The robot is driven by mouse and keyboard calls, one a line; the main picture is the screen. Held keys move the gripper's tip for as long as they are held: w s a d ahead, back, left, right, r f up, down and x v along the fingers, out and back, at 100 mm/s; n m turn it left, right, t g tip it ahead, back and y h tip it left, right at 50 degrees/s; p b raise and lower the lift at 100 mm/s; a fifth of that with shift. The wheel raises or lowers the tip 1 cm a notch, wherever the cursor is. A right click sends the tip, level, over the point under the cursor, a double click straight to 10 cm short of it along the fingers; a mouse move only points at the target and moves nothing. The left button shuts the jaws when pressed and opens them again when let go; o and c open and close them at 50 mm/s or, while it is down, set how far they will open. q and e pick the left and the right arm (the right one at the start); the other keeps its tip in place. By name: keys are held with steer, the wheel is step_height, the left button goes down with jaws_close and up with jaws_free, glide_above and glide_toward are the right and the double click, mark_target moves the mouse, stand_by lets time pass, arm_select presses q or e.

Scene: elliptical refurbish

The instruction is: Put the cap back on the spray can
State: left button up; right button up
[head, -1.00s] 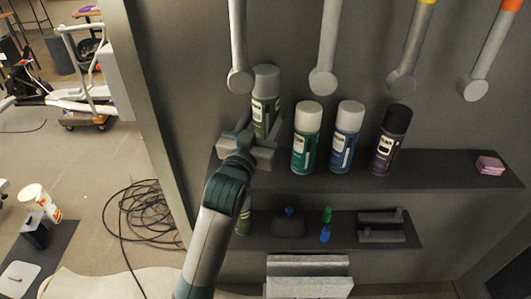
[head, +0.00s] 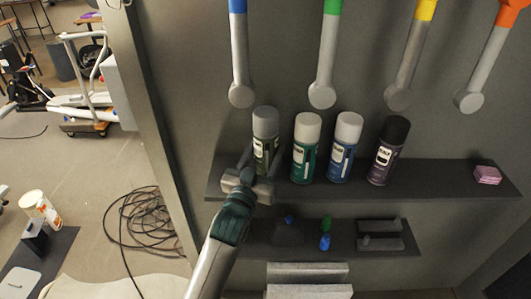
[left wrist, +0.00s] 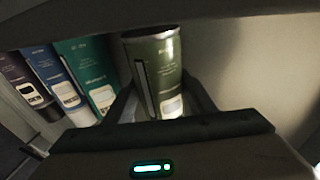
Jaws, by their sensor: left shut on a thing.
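My left gripper (head: 258,172) is shut on the can's lower body. In the left wrist view the can (left wrist: 156,75) sits between the fingers, with a silver rim showing; its cap is not visible there. I cannot tell whether the can touches the shelf. My right gripper is not in view.
The upper shelf (head: 430,178) also holds a green can (head: 305,155), a blue can (head: 343,155), a purple can (head: 385,160) and pink pads (head: 487,175). Grey-ended bars (head: 322,75) hang above. A lower shelf (head: 345,250) carries small items.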

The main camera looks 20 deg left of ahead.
arm_select(q)
steer(key=shift+f, duration=0.5)
steer(key=shift+f, duration=0.15)
steer(key=o, duration=1.5)
steer(key=shift+s+f, duration=0.1)
steer(key=shift+s, duration=0.4)
steer(key=s+b, duration=0.1)
steer(key=s, duration=0.2)
steer(key=s+b, duration=0.1)
steer(key=s, duration=0.3)
steer(key=s+f+b, duration=0.1)
steer(key=s+b, duration=0.1)
steer(key=s, duration=0.2)
steer(key=shift+a, duration=0.25)
